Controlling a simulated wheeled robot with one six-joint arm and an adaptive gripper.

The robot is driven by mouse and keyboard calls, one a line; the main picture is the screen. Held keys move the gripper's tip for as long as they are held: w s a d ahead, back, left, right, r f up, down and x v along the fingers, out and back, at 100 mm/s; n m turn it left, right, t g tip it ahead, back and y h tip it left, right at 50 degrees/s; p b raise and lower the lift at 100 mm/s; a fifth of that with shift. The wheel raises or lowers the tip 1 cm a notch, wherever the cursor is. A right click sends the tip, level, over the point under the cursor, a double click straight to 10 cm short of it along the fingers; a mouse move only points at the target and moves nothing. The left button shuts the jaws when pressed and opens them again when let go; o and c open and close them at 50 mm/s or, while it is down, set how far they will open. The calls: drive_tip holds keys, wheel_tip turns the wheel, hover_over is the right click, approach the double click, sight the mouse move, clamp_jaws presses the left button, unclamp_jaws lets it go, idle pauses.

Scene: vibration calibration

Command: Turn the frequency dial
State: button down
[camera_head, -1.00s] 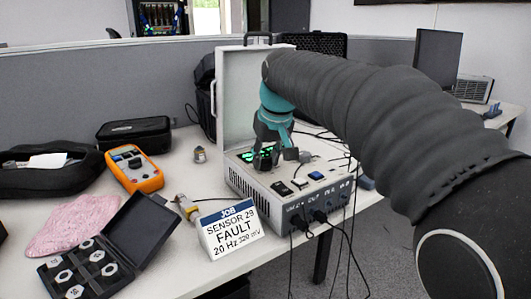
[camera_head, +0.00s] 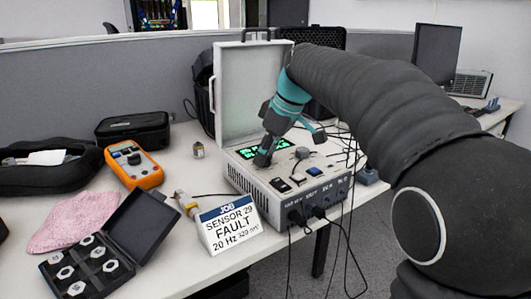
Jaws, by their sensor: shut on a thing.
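The calibrator (camera_head: 246,186) is a pale box with its lid (camera_head: 243,92) standing open, on the table right of centre. A green-lit display (camera_head: 280,147) shows on its top panel, partly covered by my gripper. My gripper (camera_head: 263,160) points down at an angle onto the panel at the display's front edge. Its fingertips are shut on what appears to be the frequency dial, which they hide. Another dark knob (camera_head: 302,152) stands free to the right. The panel's labels are too small to read.
An orange multimeter (camera_head: 134,165), an open black case (camera_head: 100,250) and a pink cloth (camera_head: 75,222) lie left. Cables (camera_head: 345,235) hang from the calibrator's front.

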idle(0.5)
drive_tip(key=c, duration=0.8)
unclamp_jaws()
drive_tip(key=shift+r, duration=0.1)
drive_tip(key=v, duration=1.1)
drive_tip(key=shift+d+r, duration=0.25)
drive_tip(key=shift+r, duration=0.05)
drive_tip(key=s+d+f+m+t+h, duration=0.1)
drive_tip(key=s+d+f+m, duration=0.3)
drive_tip(key=s+f, duration=0.4)
drive_tip(key=s+d+f+m+t+h, duration=0.1)
drive_tip(key=s+d+f+m, duration=0.3)
drive_tip(key=s+f, duration=0.4)
drive_tip(key=s+d+f+m+t+h, duration=0.1)
drive_tip(key=s+d+f+m, duration=0.3)
drive_tip(key=s+f, duration=0.4)
drive_tip(key=shift+s+m+t+h, duration=0.3)
drive_tip(key=shift+s+m+h, duration=0.15)
drive_tip(key=shift+s, duration=0.65)
